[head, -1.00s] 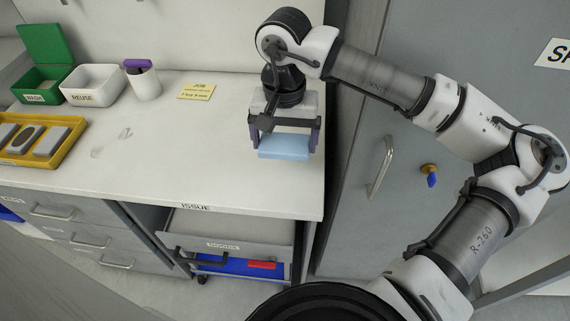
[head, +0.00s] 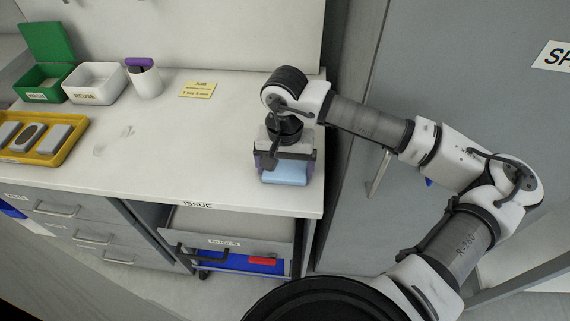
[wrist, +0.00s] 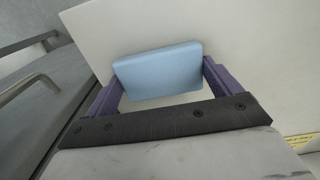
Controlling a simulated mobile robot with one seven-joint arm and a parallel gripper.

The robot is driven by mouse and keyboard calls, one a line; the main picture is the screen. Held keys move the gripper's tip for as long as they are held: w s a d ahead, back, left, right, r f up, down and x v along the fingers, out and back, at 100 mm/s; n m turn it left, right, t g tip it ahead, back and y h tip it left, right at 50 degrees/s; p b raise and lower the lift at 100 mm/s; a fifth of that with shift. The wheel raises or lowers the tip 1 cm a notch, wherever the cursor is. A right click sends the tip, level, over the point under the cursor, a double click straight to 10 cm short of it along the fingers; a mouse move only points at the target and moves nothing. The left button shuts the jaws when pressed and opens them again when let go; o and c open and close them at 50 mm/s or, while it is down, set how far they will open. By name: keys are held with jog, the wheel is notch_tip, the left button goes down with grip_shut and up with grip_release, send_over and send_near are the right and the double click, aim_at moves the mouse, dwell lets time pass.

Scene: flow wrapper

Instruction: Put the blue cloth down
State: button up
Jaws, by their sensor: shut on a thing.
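The blue cloth (head: 285,174) is a light blue folded block at the right end of the white worktop (head: 190,148). My gripper (head: 286,166) is above the worktop and points down, shut on the cloth between its purple fingers. In the wrist view, the cloth (wrist: 158,72) lies between the fingers of my gripper (wrist: 163,85), with the pale worktop behind it. I cannot tell whether the cloth's underside touches the worktop.
A yellow tray (head: 70,150) with grey blocks, a green WASH bin (head: 45,84), a white REUSE bin (head: 95,84) and a white cup (head: 148,84) stand on the left. A yellow job card (head: 198,90) lies at the back. The worktop's middle is clear. A grey cabinet (head: 440,60) stands right.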

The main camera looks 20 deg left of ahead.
aim_at(285, 169)
jog(key=shift+f, duration=0.2)
jog(key=o, duration=0.8)
jog(key=shift+r, duration=0.1)
jog(key=shift+c, duration=0.2)
notch_tip(285, 169, up, 12)
jog(key=b, duration=0.1)
jog(key=shift+r, duration=0.15)
